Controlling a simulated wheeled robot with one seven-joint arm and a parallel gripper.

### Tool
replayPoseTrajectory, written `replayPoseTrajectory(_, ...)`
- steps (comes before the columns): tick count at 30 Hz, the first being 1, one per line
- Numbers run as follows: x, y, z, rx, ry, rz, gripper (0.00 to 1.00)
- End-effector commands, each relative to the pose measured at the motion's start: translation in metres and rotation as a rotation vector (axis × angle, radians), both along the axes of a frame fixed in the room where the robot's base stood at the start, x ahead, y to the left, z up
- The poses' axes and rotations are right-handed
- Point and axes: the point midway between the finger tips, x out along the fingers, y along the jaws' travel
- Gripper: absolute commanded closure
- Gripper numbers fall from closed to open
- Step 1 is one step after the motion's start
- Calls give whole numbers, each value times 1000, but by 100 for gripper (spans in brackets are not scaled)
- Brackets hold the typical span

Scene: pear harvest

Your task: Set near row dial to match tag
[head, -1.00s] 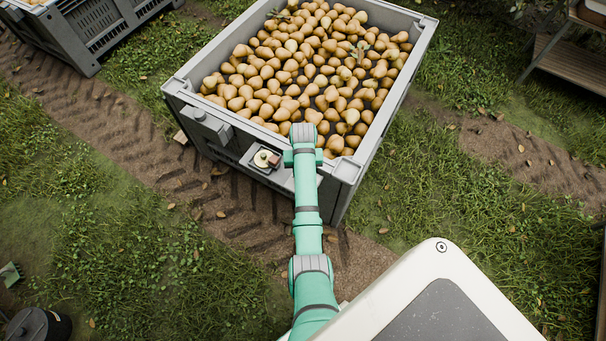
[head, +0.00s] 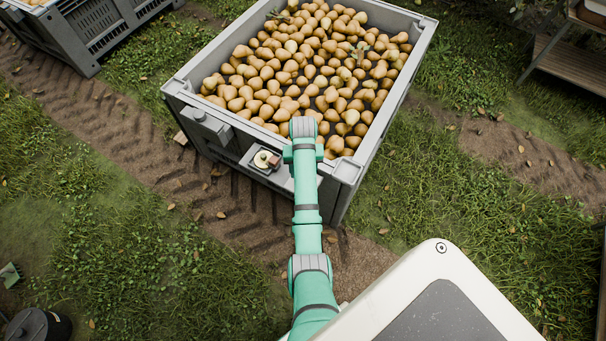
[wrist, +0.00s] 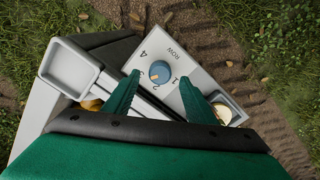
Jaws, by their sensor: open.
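In the wrist view a blue round dial (wrist: 159,72) with a small tan mark sits on a pale grey plate (wrist: 190,62) lettered ROW, with the numbers 1 to 4 around it. The tan mark lies toward the 2 and 3 side; I cannot tell exactly which number it meets. My gripper (wrist: 159,80) is open, its two green fingers apart on either side of the dial in the picture; nothing is held. No readable tag shows. In the head view my arm hides the dial and the fingers.
The plate is at the near side of a grey bin (head: 345,172) full of pears (head: 300,80). A cream round piece (wrist: 222,113) sits in a square holder beside the right finger. A pale open tray (wrist: 70,68) lies left of the dial. Another grey bin (head: 90,35) stands far left.

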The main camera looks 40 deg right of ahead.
Motion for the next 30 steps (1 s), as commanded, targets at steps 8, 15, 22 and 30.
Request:
replayPoseTrajectory(8, 1, -1, 52, -2, -3, 0, 49)
replayPoseTrajectory(15, 0, -1, 74, -1, -2, -1, 49)
replayPoseTrajectory(22, 0, 0, 76, -1, -1, -1, 49)
replayPoseTrajectory(30, 0, 0, 76, -1, -1, -1, 49)
